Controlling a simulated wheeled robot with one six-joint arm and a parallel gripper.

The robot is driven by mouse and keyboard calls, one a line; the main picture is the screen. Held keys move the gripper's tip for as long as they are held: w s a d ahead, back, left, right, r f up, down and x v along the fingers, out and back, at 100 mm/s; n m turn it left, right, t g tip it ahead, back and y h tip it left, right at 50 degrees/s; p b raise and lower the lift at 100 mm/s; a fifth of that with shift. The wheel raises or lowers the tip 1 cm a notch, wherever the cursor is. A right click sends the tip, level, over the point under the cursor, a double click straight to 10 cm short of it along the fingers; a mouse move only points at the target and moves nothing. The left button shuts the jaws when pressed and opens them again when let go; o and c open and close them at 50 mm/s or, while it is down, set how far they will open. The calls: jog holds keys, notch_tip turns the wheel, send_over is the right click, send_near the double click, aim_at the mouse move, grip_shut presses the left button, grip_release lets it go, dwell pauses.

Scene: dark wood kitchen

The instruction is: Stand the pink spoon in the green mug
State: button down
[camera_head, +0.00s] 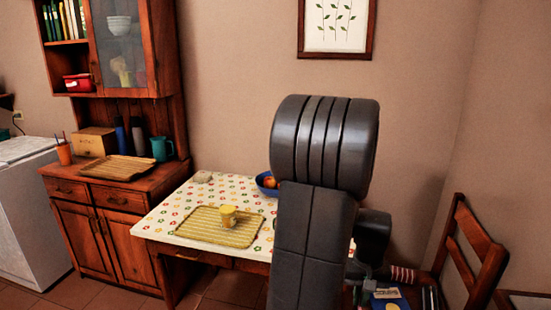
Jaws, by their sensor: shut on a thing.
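My gripper (372,272) is low at the right, past my large dark arm, over the chair side of the table. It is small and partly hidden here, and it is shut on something. A pink-and-white striped piece (403,274) shows just right of it; I cannot tell whether this is the pink spoon or a thing on the chair. I cannot make out the green mug for sure. A blue-green jug or mug (162,149) stands on the cabinet at the left. My arm hides the right part of the table.
The flowered table (165,213) carries a yellow woven mat (195,233) with a yellow cup (228,214). A blue bowl (265,184) with fruit stands behind, partly hidden. A wooden chair (484,244) is at the right, with a blue item (390,304) and other small things near its seat.

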jog(key=w+a+f+p, duration=0.1)
jog(key=w+a+f, duration=0.2)
jog(key=a, duration=0.4)
jog(key=w+a+f+n+p, duration=0.1)
jog(key=w+a+f+p, duration=0.1)
jog(key=w+a, duration=0.3)
jog(key=w+a+f+n+p, duration=0.1)
jog(key=w+a+f+p, duration=0.1)
jog(key=w+a+f, duration=0.3)
jog(key=a, duration=0.4)
